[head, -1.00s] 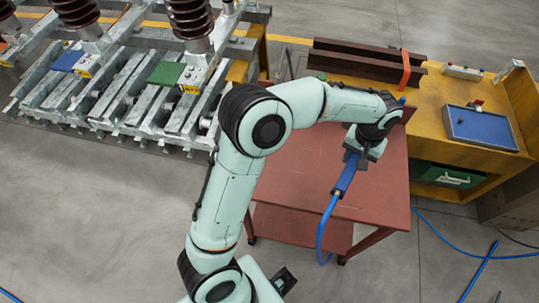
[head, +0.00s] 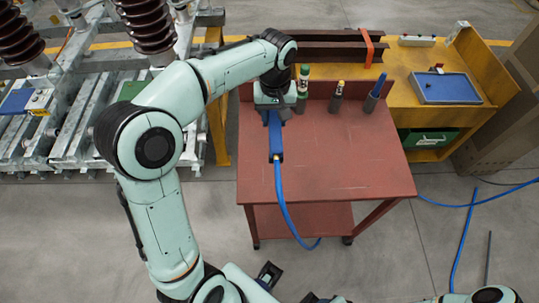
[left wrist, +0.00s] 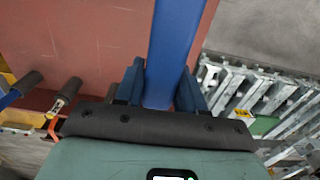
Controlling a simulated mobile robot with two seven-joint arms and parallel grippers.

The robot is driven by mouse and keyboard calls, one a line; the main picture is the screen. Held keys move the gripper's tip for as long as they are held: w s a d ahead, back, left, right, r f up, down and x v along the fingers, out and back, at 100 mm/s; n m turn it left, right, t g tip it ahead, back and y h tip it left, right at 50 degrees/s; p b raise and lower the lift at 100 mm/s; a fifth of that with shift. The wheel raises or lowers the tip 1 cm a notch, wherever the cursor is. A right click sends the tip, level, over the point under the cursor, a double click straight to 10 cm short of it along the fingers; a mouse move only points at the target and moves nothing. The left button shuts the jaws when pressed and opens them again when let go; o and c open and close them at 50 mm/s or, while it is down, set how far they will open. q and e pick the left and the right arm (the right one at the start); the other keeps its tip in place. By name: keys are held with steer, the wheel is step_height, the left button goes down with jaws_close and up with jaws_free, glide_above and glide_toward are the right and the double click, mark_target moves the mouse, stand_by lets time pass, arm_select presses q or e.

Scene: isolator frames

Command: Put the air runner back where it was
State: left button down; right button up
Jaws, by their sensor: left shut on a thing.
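The air runner (head: 276,145) is a blue bar-shaped tool with a blue hose (head: 285,203) running from its near end. My left gripper (head: 273,117) is shut on it, over the left back part of the red cart (head: 330,160). In the left wrist view the blue air runner (left wrist: 173,45) lies between the two dark fingers of the left gripper (left wrist: 160,85). I cannot tell whether it touches the cart top.
Along the cart's back edge stand a green-and-white item (head: 303,82), a yellow-tipped item (head: 338,92) and a blue item (head: 376,92) in grey holders. Behind is a yellow bench with a blue tray (head: 447,88). Metal framework (head: 70,140) stands left. The cart's middle and front are clear.

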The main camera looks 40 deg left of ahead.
arm_select(q)
step_height(320, 180, down, 18)
steer(key=shift+w+f+b, duration=0.1)
steer(key=shift+b, duration=0.85)
steer(key=shift+d, duration=0.1)
steer(key=shift+f, duration=0.15)
steer(key=c, duration=0.7)
jaws_free()
steer(key=shift+r, duration=0.3)
step_height(320, 180, up, 12)
steer(key=shift+f+p, duration=0.1)
steer(key=shift+p, duration=0.5)
